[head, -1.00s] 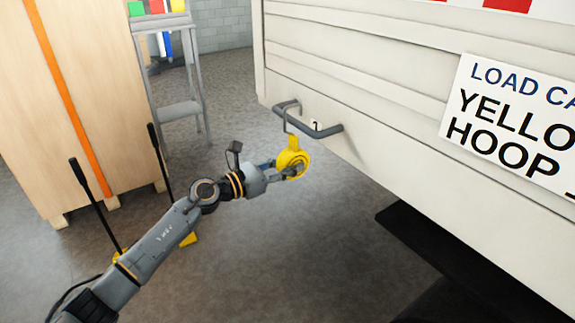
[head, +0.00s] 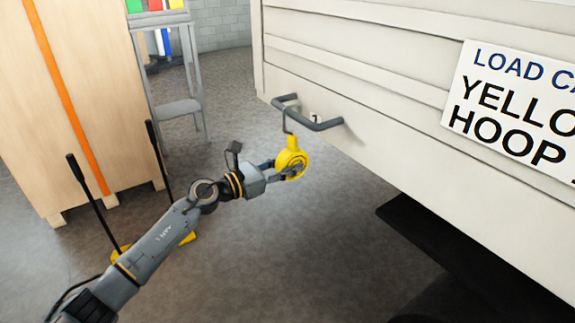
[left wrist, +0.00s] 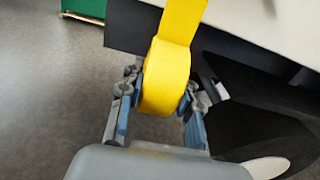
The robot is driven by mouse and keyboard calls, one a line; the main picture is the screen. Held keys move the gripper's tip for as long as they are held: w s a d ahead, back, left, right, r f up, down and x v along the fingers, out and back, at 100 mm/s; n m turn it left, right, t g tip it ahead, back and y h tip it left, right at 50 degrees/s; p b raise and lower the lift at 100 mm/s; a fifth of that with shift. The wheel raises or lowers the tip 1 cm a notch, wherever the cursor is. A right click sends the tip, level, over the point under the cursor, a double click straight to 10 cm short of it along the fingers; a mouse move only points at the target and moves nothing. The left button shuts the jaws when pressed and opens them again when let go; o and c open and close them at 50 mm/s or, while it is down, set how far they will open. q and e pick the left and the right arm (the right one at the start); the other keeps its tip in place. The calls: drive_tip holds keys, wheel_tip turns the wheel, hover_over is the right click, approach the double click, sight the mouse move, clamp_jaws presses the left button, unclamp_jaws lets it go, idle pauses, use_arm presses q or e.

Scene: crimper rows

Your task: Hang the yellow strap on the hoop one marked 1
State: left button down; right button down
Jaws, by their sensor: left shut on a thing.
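The yellow strap (head: 291,158) is a round yellow roll with a grey wire hook (head: 286,124) at its top. My left gripper (head: 287,171) is shut on the roll, below the hoop. In the left wrist view the strap (left wrist: 167,75) sits between the two fingers (left wrist: 158,112), its band running up out of the picture. The hoop (head: 318,126) is a dark grey bar on the side of the white truck body. The hook's top meets the hoop's left part; I cannot tell if it rests over the bar. A small tag (head: 315,118) behind the hoop is partly hidden and unclear.
The white truck side (head: 400,80) fills the right, with a sign (head: 515,105) reading in part "YELLO" and "HOOP". A wooden crate (head: 85,90) with an orange strap stands left, a grey stand (head: 180,108) behind. The floor below my gripper is open.

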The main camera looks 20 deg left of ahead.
use_arm(q)
drive_tip(key=shift+r, duration=0.1)
drive_tip(key=c, duration=0.9)
unclamp_jaws()
drive_tip(key=shift+o, duration=0.3)
